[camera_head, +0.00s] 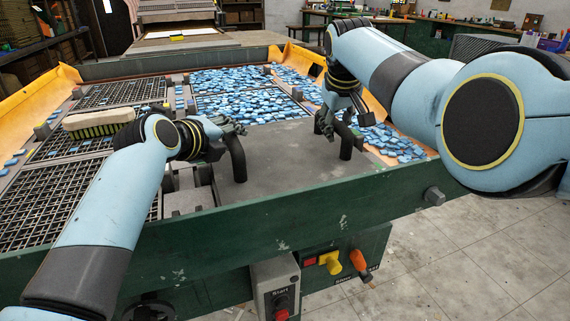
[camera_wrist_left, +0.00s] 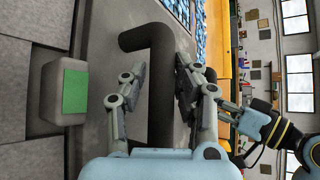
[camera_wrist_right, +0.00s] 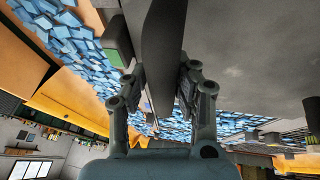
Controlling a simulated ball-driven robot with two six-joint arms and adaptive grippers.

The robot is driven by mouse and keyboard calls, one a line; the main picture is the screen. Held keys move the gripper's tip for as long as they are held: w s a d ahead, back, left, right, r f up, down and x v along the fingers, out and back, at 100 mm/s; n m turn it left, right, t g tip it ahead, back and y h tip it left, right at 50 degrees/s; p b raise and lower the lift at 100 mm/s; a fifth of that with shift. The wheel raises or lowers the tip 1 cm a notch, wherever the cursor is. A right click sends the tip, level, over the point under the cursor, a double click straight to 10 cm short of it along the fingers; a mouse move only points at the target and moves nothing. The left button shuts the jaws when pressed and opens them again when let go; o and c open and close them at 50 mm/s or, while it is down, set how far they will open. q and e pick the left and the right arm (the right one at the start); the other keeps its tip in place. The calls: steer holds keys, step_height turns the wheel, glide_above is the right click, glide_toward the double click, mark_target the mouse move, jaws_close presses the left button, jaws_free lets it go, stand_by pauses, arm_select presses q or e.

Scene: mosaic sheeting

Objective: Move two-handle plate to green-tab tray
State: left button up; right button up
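The two-handle plate (camera_head: 290,150) is a flat grey sheet lying in the near middle of the green-sided table, with a black bar handle at each end. My left gripper (camera_head: 228,128) is at its left handle (camera_head: 237,160). In the left wrist view, my left gripper's fingers (camera_wrist_left: 161,82) lie close along both sides of that bar. My right gripper (camera_head: 338,118) is at the right handle (camera_head: 346,147). In the right wrist view, its fingers (camera_wrist_right: 160,85) press close on both sides of the bar. A block with a green tab (camera_wrist_left: 76,91) stands beside the left handle.
Blue tiles (camera_head: 245,105) lie loose behind and right of the plate. Dark grid trays (camera_head: 50,185) fill the left side, with a brush (camera_head: 98,123) on them. Orange sheeting (camera_head: 300,60) lines the back and sides. The green front wall (camera_head: 300,200) borders the plate.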

arm_select(q)
steer(key=o, duration=0.3)
steer(key=shift+s+d+r, duration=0.1)
steer(key=shift+r, duration=0.15)
arm_select(e)
steer(key=o, duration=0.3)
steer(key=shift+r, duration=0.35)
steer(key=shift+a+f, duration=0.1)
arm_select(q)
steer(key=shift+s+r, duration=0.1)
steer(key=shift+s, duration=0.25)
steer(key=v, duration=1.1)
steer(key=shift+a, duration=0.2)
arm_select(e)
steer(key=v, duration=1.2)
arm_select(q)
steer(key=shift+s, duration=0.1)
